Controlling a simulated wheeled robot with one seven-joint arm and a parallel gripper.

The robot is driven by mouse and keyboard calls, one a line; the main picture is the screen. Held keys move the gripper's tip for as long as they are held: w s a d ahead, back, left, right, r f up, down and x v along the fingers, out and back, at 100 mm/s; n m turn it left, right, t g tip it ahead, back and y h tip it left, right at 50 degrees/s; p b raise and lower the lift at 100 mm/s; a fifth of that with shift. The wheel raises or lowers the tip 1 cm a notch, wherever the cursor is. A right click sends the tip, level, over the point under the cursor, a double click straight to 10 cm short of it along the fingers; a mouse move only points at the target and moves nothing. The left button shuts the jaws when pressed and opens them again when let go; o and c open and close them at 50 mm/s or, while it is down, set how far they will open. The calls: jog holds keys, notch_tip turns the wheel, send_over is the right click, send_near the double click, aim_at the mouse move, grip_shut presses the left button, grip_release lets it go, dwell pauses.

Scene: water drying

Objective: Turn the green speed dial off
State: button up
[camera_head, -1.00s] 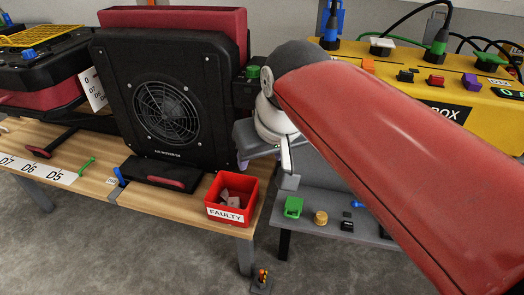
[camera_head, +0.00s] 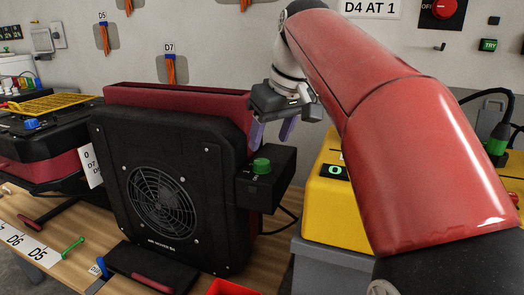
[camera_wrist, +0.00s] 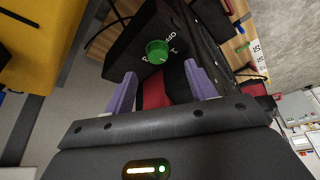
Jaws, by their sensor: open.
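My gripper (camera_head: 272,132) is open and empty, just above and behind the dial in the head view. In the wrist view the green dial (camera_wrist: 157,50) lies ahead of my purple fingers, above the gap between the fingertips (camera_wrist: 160,82). The fingers do not touch it. The lettering "OFF" and "1" shows beside the dial; where its pointer aims is too small to tell.
A yellow box (camera_head: 318,200) stands right of the air mover, with a cable between them. A red bin (camera_head: 228,288) shows at the bottom edge. A second air mover (camera_head: 45,140) stands at the left.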

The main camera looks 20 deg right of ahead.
aim_at(262, 161)
jog(key=shift+w+d+f, duration=0.2)
jog(key=shift+w, duration=0.4)
jog(key=b+x, duration=0.1)
jog(key=x, duration=0.6)
jog(key=shift+s, duration=0.1)
jog(key=shift+r, duration=0.1)
jog(key=shift+c, duration=0.4)
jog(key=c, duration=0.9)
